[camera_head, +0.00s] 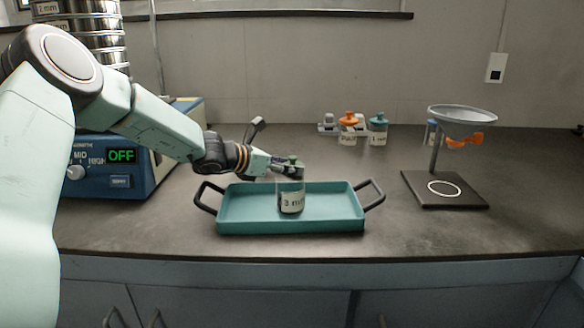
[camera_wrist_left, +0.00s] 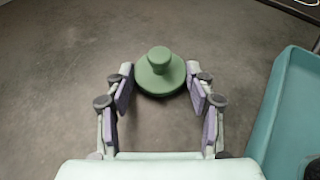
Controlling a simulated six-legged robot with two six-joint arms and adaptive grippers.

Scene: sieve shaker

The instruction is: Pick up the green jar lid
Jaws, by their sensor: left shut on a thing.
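The green jar lid (camera_head: 292,162), a round disc with a knob, is held between the fingertips of my left gripper (camera_head: 283,168). In the left wrist view the lid (camera_wrist_left: 160,72) sits between the two purple-padded fingers (camera_wrist_left: 160,86), with grey counter around it. A clear jar (camera_head: 291,201) labelled "3 mm" stands upright in the teal tray. In the head view the lid appears just above the jar's top. The wrist view shows the lid beside the tray, not over it. My right gripper is not in view.
The teal tray (camera_head: 245,225) has dark handles; its edge shows in the wrist view (camera_wrist_left: 262,130). A blue shaker base (camera_head: 118,184) reading OFF stands left. Jars with orange (camera_head: 348,118) and teal lids (camera_head: 378,119) stand behind. A funnel stand (camera_head: 445,190) is right.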

